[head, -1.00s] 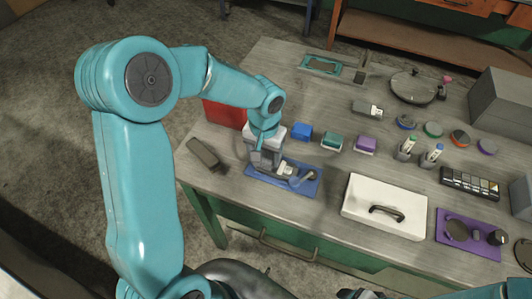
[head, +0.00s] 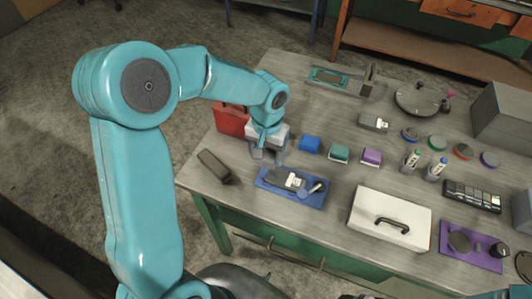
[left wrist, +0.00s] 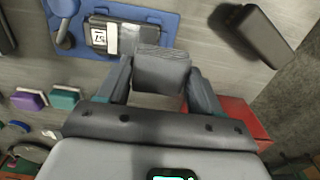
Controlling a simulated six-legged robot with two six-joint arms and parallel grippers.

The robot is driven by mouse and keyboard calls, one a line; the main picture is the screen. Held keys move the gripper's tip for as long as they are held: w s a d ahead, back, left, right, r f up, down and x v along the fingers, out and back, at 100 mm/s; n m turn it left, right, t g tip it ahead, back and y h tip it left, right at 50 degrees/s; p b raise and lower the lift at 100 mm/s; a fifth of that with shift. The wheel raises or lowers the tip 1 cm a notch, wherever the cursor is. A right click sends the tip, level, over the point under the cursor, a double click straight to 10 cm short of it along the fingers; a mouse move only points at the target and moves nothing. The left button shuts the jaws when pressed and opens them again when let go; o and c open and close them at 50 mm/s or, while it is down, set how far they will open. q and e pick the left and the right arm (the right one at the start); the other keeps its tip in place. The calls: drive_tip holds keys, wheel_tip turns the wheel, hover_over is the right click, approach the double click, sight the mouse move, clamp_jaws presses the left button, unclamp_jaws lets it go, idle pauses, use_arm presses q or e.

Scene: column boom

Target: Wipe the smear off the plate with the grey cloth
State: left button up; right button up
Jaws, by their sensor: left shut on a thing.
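My left gripper (head: 267,156) hangs over the left part of the workbench, just behind the blue tray (head: 266,184). In the left wrist view its two fingers are shut on a small grey block-like piece (left wrist: 162,72) with a ribbed top, which I take for the folded grey cloth. The piece is apart from the blue tray, which lies beyond it in that view (left wrist: 168,22). I cannot make out a plate with a smear for certain. My right gripper does not show.
The tray holds a dark labelled device (head: 284,179). A dark grey block (head: 213,166) and a red box (head: 231,119) stand left. Blue (head: 309,144), teal (head: 339,153) and purple (head: 371,157) blocks stand right. A white box with a black handle (head: 365,213) is in front.

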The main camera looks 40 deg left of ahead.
use_arm(q)
wheel_tip(320, 180, up, 2)
drive_tip(key=shift+s+d+r+p, duration=0.1)
drive_tip(key=shift+p, duration=0.45)
drive_tip(key=shift+r, duration=0.4)
